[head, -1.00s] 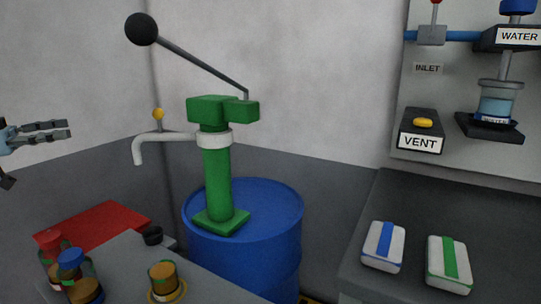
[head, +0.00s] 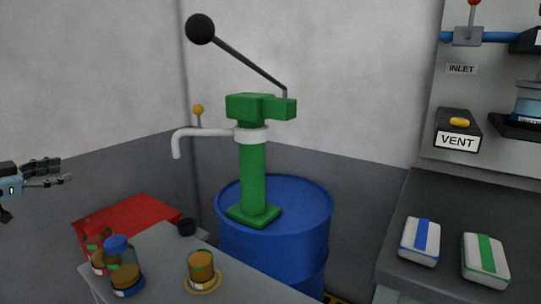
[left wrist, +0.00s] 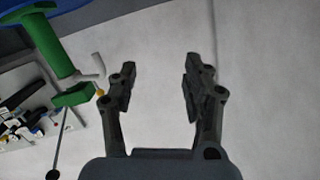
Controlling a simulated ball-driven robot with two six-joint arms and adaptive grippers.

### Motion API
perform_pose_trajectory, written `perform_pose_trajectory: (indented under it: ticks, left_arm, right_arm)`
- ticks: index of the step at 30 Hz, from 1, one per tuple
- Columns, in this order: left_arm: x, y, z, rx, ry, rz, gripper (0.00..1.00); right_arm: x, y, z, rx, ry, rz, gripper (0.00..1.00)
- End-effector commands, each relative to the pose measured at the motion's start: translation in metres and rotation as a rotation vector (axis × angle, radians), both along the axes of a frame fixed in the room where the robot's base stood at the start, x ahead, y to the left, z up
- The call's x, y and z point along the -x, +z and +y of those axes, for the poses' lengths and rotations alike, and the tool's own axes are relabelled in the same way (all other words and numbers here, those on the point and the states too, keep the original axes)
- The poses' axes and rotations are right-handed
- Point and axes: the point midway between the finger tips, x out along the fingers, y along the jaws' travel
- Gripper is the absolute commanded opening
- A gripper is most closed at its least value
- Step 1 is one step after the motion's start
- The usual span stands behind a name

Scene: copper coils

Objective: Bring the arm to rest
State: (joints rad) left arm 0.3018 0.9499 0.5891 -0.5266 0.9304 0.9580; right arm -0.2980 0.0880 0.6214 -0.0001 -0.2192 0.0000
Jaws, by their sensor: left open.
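My left gripper (head: 64,174) is at the left edge of the head view, in the air above and to the left of the red surface. It is open and empty. In the left wrist view its two fingers (left wrist: 158,80) stand apart with only pale wall between them. No object touches it. My right gripper is not in view.
A green pump (head: 253,180) with a white spout and black-knobbed lever stands on a blue drum (head: 315,225). Jars, including a blue-capped one (head: 122,268), stand on a grey table (head: 160,262) beside a red surface (head: 140,215). A dark counter (head: 450,205) holds two white packs.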

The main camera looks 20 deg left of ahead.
Motion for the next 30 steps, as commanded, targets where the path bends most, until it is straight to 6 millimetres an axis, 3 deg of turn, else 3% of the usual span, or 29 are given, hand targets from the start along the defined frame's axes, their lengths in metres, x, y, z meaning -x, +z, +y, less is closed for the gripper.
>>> perform_pose_trajectory:
  ticks: [5,8,13,19,21,26,30]
  left_arm:
    - [0.059,-0.071,0.062,-0.212,0.254,0.160,0.50]
    - [0.118,-0.115,0.103,-0.370,0.408,0.324,0.50]
    - [0.237,-0.170,0.155,-0.613,0.584,0.663,0.50]
    - [0.391,-0.201,0.186,-0.830,0.668,1.119,0.50]
    - [0.401,-0.251,0.142,-0.742,0.643,1.134,0.50]
    - [0.432,-0.338,0.050,-0.582,0.599,1.190,0.50]
    - [0.455,-0.404,-0.046,-0.436,0.554,1.238,0.50]
  right_arm:
    - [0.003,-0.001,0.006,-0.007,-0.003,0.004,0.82]
    - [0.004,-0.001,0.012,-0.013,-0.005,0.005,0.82]
    - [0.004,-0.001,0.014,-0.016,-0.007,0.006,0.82]
    - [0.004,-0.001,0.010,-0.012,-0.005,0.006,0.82]
    - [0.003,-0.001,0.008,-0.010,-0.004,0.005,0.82]
    - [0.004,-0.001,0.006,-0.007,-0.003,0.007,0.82]
    - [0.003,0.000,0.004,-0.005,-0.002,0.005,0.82]
